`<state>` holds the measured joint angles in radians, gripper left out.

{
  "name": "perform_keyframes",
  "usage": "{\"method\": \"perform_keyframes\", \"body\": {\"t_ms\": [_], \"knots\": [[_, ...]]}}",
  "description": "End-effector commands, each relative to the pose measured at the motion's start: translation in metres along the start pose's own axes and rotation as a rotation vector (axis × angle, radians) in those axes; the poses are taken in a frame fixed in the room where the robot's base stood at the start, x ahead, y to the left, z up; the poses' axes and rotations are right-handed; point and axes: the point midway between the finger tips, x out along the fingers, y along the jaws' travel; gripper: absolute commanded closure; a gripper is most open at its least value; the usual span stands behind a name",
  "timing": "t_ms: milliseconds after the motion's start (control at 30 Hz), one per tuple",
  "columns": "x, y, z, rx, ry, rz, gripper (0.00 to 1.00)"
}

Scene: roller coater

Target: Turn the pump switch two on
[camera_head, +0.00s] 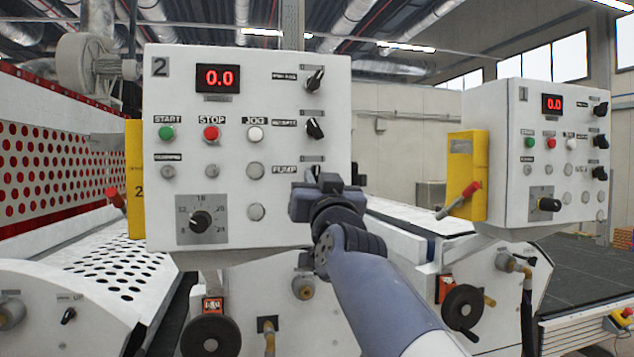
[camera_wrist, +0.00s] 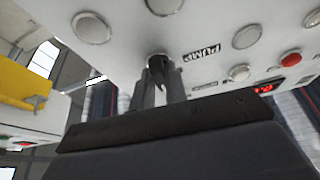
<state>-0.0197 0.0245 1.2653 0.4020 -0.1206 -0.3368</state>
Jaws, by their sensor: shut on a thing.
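Control panel 2 (camera_head: 235,130) is a white box with a "2" plate and a red 0.0 display. The pump switch (camera_head: 313,172) is a small dark knob at its lower right, beside the PUMP label (camera_head: 285,170), mostly hidden behind my gripper (camera_head: 317,182). In the wrist view, my gripper (camera_wrist: 160,84) has its two fingers on either side of the dark pump switch (camera_wrist: 157,63) and is shut on it. The PUMP label (camera_wrist: 202,52) shows upside down there. The switch's exact angle is hard to tell.
Two more black switches (camera_head: 315,80) sit above on panel 2, with START, STOP and JOG buttons (camera_head: 255,133) and a dial (camera_head: 201,220) to the left. Panel 1 (camera_head: 510,150) with a yellow box (camera_head: 466,175) stands to the right. A handwheel (camera_head: 210,336) is below.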

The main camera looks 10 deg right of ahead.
Motion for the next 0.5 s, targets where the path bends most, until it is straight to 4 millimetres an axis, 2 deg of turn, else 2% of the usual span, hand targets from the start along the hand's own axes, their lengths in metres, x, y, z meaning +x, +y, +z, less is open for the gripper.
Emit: {"method": "perform_keyframes", "body": {"t_ms": [500], "knots": [[0.0001,-0.0017,-0.002,0.077,0.007,0.028,1.0]]}}
